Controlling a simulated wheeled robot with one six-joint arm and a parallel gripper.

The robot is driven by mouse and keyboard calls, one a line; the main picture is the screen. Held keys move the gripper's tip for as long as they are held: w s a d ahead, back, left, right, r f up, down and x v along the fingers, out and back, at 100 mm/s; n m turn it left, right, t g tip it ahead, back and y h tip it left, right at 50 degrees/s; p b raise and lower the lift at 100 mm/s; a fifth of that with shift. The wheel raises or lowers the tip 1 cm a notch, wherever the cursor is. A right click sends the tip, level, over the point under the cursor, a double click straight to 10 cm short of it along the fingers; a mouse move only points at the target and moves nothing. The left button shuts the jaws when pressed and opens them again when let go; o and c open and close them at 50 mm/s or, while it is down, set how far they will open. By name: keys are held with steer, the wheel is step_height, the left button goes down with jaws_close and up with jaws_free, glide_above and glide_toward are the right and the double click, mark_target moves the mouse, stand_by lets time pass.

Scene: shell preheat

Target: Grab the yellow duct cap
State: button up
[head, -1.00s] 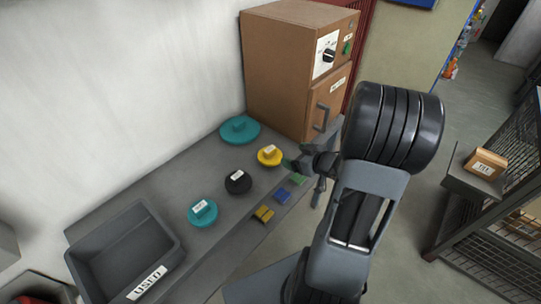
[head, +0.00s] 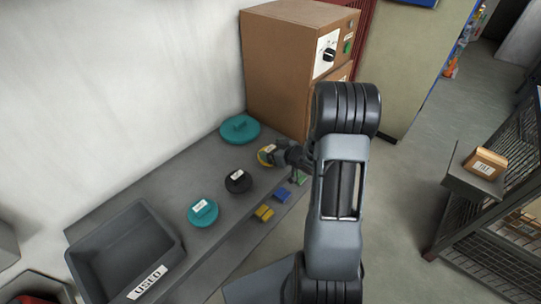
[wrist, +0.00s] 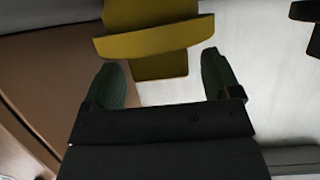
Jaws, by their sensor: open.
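The yellow duct cap (head: 263,156) lies on the grey bench, partly hidden behind my gripper (head: 275,151) in the head view. In the wrist view the yellow cap (wrist: 150,42) fills the top middle, with its raised grip just ahead of and partly between the fingertips. My gripper (wrist: 160,60) is open, its two green fingers apart on either side. I cannot tell whether a finger touches the cap.
A black cap (head: 238,181), a teal cap (head: 203,212) and a larger teal cap (head: 240,129) lie nearby. A brown oven (head: 285,70) stands behind. A grey bin (head: 170,225) marked USED is at the left.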

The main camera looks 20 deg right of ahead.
steer(key=shift+w+a+f, duration=0.25)
steer(key=shift+w, duration=0.3)
steer(key=c, duration=1.1)
steer(key=shift+r, duration=0.15)
